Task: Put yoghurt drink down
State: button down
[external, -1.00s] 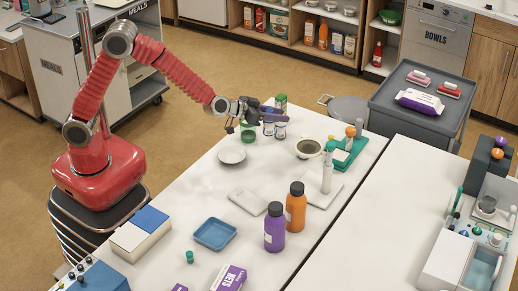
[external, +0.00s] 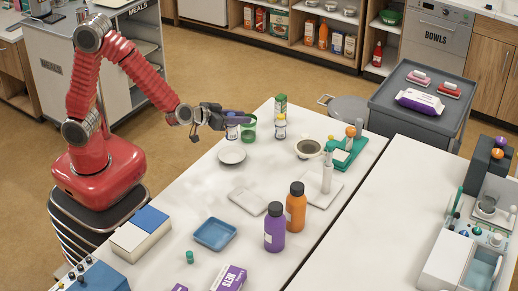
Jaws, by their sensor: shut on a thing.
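My gripper (external: 238,118) is over the far left edge of the white table. It is shut on a small white bottle with a dark blue label, the yoghurt drink (external: 231,131), which hangs upright below the purple-grey fingers. Its top is hidden by the fingers. Whether its base touches the table I cannot tell. A green cup (external: 250,131) stands just right of it. A similar small bottle with a yellowish top (external: 280,130) stands further right.
A white saucer (external: 232,155) lies just in front of the held bottle. A green-topped container (external: 280,104) stands behind. A mortar-like bowl (external: 308,149) and a green stand (external: 352,150) are to the right.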

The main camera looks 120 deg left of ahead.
jog(key=shift+s+a, duration=0.15)
jog(key=shift+s, duration=0.2)
send_over(240, 154)
jog(key=shift+f, duration=2.85)
jog(key=shift+f, duration=0.1)
jog(key=shift+f, duration=2)
jog(key=c, duration=1.3)
grip_release()
jog(key=shift+c, duration=0.2)
